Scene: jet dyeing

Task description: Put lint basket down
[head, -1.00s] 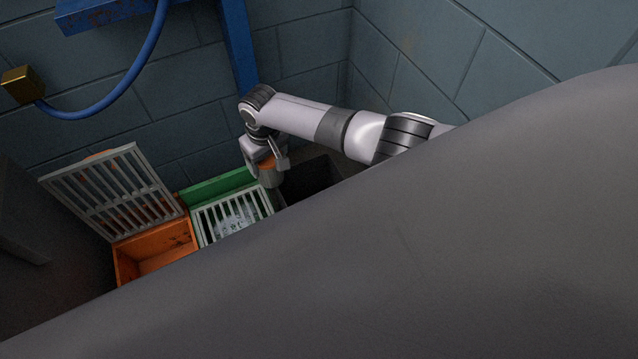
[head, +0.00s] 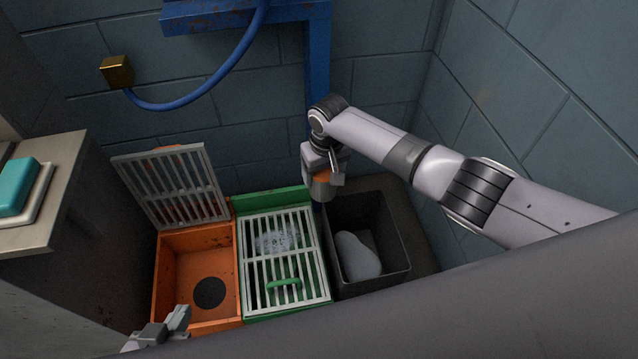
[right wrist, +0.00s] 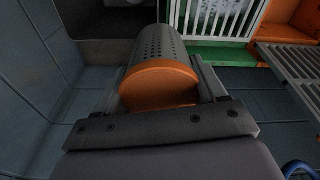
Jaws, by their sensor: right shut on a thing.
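The lint basket is a grey perforated cylinder with an orange end. In the right wrist view the basket (right wrist: 158,52) lies between the two fingers of my right gripper (right wrist: 165,82), which is shut on it. In the head view the basket (head: 321,189) hangs below my right gripper (head: 322,172), near the back left corner of the dark bin and the back right of the green box. Whether it touches anything below is unclear. My left gripper (head: 165,328) shows only in part at the lower left, near the orange box; its jaws are unclear.
A dark bin (head: 405,262) holds a grey lump (head: 357,257). Beside it is a green box (head: 270,202) under a white grating (head: 284,262) with foam below. An orange box (head: 190,318) stands open, its grey grating (head: 178,186) raised. Walls close in behind and right.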

